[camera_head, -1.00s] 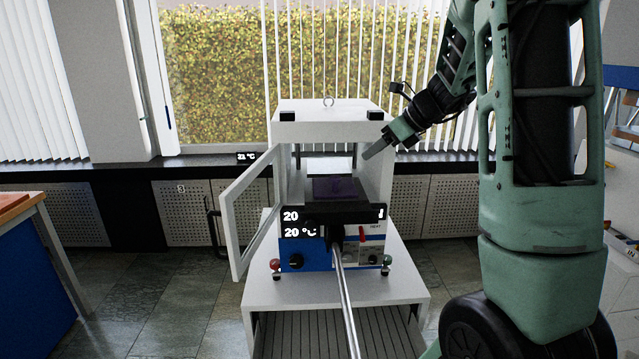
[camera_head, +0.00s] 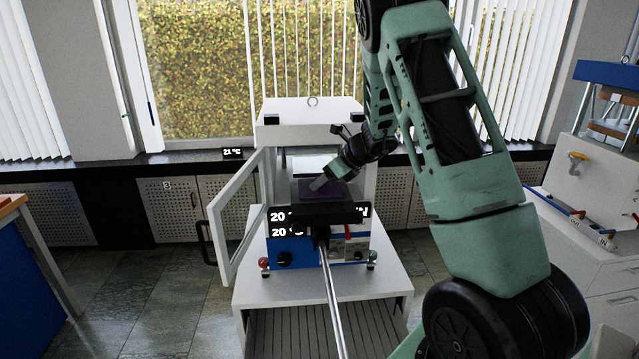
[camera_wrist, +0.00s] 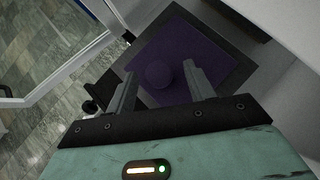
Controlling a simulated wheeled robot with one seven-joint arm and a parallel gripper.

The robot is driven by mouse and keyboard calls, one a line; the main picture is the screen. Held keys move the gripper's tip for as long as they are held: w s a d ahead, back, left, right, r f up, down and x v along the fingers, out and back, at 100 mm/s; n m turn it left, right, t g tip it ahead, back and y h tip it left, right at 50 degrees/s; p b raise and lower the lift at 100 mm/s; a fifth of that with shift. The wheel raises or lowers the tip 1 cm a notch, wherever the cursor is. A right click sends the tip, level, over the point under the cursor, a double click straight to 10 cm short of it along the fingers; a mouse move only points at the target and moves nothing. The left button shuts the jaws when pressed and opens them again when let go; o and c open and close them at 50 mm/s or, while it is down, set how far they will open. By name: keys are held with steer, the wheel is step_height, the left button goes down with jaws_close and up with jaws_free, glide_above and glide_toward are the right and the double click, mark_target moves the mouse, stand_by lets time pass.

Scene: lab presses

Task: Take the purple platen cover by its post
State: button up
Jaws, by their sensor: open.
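The purple platen cover (camera_wrist: 190,52) lies flat on the dark lower platen inside the press (camera_head: 310,125). Its round purple post (camera_wrist: 159,74) stands near the middle of the cover. In the head view the cover (camera_head: 318,187) is a small dark purple patch, partly hidden by my gripper (camera_head: 319,185). In the wrist view my open gripper (camera_wrist: 160,82) has its two fingers apart, one on each side of the post in the picture. The jaws hold nothing. I cannot tell how far the fingertips are above the cover.
The press door (camera_head: 240,215) is swung open to the left. A long metal lever (camera_head: 334,300) sticks out in front. The press stands on a white cabinet (camera_head: 260,288). Another bench with a blue-topped press (camera_head: 608,75) is at the right. A blue table (camera_head: 28,265) is at the left.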

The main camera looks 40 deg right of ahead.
steer(key=shift+w+a+f, duration=0.15)
steer(key=shift+w+f, duration=0.25)
steer(key=shift+f, duration=0.05)
jaws_close()
steer(key=shift+r, duration=0.1)
